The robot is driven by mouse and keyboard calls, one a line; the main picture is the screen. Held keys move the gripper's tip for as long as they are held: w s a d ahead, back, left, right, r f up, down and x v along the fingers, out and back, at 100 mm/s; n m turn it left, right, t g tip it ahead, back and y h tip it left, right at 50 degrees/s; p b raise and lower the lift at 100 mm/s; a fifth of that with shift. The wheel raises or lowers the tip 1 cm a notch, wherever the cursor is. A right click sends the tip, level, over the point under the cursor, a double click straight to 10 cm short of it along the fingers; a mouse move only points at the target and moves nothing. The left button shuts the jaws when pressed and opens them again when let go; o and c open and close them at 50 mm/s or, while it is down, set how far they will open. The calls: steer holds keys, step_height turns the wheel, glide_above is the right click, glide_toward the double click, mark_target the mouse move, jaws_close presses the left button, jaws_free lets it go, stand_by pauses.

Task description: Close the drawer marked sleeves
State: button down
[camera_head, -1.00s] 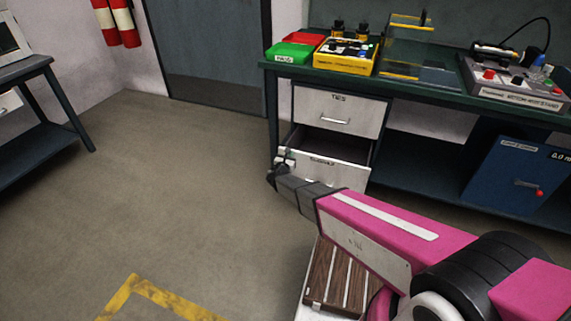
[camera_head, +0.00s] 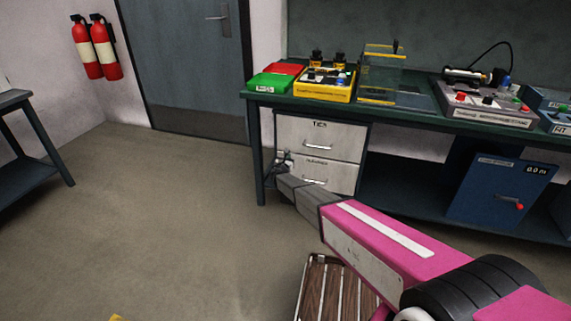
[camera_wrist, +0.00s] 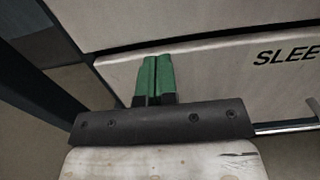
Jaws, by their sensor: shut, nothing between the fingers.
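The drawer marked sleeves (camera_head: 335,175) is the lower white drawer under the green workbench, below the drawer marked TIES (camera_head: 318,134). In the head view its front sits about flush with the upper drawer. In the wrist view the sleeves drawer front (camera_wrist: 220,75) fills the middle, with part of its lettering and its handle (camera_wrist: 290,125) at the right. My gripper (camera_head: 283,160) is at the left part of this front. Its green fingertips (camera_wrist: 154,75) are together and empty, up against or very near the front; contact is hard to tell.
The workbench (camera_head: 400,105) carries green and red bins, a yellow box and a grey test stand. A blue cabinet (camera_head: 490,190) stands on its lower shelf. A bench leg (camera_head: 257,160) is just left of my gripper.

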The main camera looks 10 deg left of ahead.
steer(key=shift+w, duration=0.45)
steer(key=shift+w+r, duration=0.1)
steer(key=shift+w, duration=0.05)
steer(key=s, duration=1.5)
steer(key=s+d+r+m+g+h, duration=0.25)
steer(key=d+m, duration=0.35)
steer(key=d, duration=0.5)
steer(key=s+d+r+m+g+h, duration=0.2)
steer(key=s+d+m+g+h, duration=0.3)
steer(key=d, duration=0.6)
steer(key=d+r+m+g, duration=0.2)
steer(key=d+m, duration=0.6)
steer(key=d, duration=0.3)
steer(key=s+d+r+m+g+y, duration=0.3)
steer(key=s+d+m, duration=0.3)
steer(key=s, duration=0.5)
steer(key=s+d+r+m+g+y, duration=0.4)
steer(key=s+d+m, duration=0.3)
steer(key=s+m, duration=0.3)
steer(key=shift+s+g+y, duration=0.6)
steer(key=shift+g+y, duration=0.15)
steer(key=shift+y, duration=0.1)
